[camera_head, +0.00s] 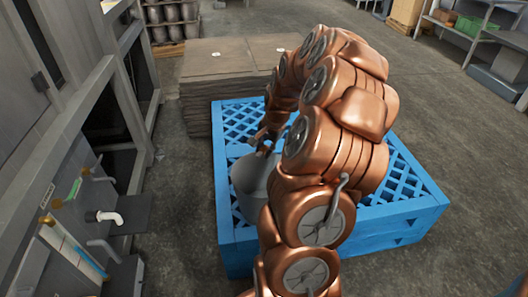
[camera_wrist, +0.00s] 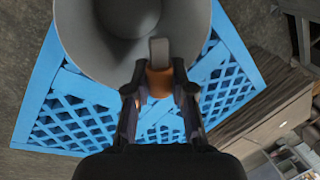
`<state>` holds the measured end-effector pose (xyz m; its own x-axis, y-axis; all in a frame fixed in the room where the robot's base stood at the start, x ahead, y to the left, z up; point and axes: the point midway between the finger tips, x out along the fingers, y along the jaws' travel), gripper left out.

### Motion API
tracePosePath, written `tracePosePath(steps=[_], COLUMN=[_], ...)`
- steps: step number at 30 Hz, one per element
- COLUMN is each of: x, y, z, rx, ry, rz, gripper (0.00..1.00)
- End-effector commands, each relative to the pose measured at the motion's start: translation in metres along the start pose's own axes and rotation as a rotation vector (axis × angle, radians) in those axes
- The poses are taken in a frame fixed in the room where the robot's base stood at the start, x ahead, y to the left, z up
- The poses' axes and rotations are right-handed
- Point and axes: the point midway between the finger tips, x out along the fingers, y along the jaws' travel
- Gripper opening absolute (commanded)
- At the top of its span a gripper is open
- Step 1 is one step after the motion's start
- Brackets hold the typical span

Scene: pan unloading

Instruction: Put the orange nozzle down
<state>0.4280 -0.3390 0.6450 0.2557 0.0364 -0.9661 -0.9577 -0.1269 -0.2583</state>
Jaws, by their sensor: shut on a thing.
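The orange nozzle (camera_wrist: 159,84) sits between the two fingers of my gripper (camera_wrist: 160,74) in the wrist view, with a light grey piece (camera_wrist: 160,51) showing just beyond it. My gripper is shut on the nozzle. In the head view my gripper (camera_head: 265,143) is over the blue crate, at the upper edge of a grey round container (camera_head: 248,184). The nozzle cannot be made out clearly there. The container's open mouth (camera_wrist: 85,40) shows in the wrist view, right beside the nozzle. Whether the two touch is unclear.
The blue lattice crate (camera_head: 236,254) stands on the floor around the container. A stack of brown sheets (camera_head: 225,62) is behind it. A grey frame with a white pipe fitting (camera_head: 105,217) is at left. Shelving (camera_head: 480,40) is at far right. Floor right of the crate is clear.

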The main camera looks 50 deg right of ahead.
Motion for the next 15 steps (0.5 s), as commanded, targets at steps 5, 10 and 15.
tracePosePath(steps=[5, 10, 15], x=[0.009, 0.023, 0.039], y=[0.002, 0.006, 0.01], z=[0.0, 0.0, 0.001], rx=[-0.002, -0.003, -0.004], ry=[0.0, 0.001, 0.0], rz=[0.001, 0.0, 0.001], gripper=[0.0, 0.0, 0.0])
